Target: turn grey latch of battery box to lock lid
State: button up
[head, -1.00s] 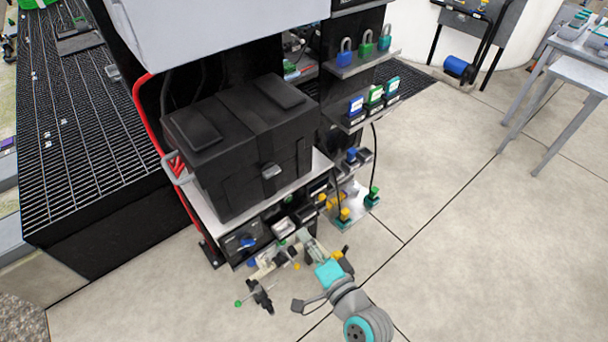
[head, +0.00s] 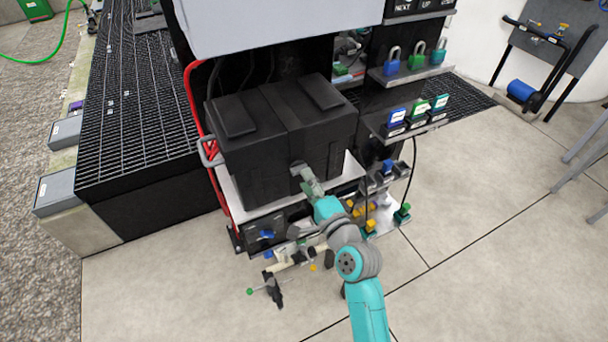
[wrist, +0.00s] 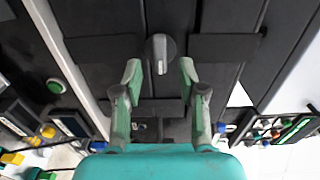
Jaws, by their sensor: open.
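The black battery box (head: 265,140) sits on a silver shelf of the rack in the head view, with its lid down. Its grey latch (wrist: 160,50) shows in the wrist view as a rounded knob with a pale line, its long side upright in the picture. In the head view the latch is largely hidden by my gripper (head: 305,178), which is at the box's front face. In the wrist view my gripper (wrist: 160,72) is open, one finger to each side of the latch's lower end, with visible gaps. Contact with the latch cannot be told.
A red rail (head: 190,110) runs along the rack's left side. Shelves at right hold padlocks (head: 416,58) and small coloured blocks (head: 420,108). Cluttered parts (head: 285,262) are below the box. Open floor (head: 490,200) lies to the right.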

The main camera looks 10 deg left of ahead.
aim_at(299, 169)
jog(key=shift+x, duration=1.45)
grip_shut()
jog(key=shift+a+n, duration=0.1)
jog(key=shift+n, duration=0.3)
jog(key=shift+f+n, duration=0.1)
jog(key=shift+n, duration=8.5)
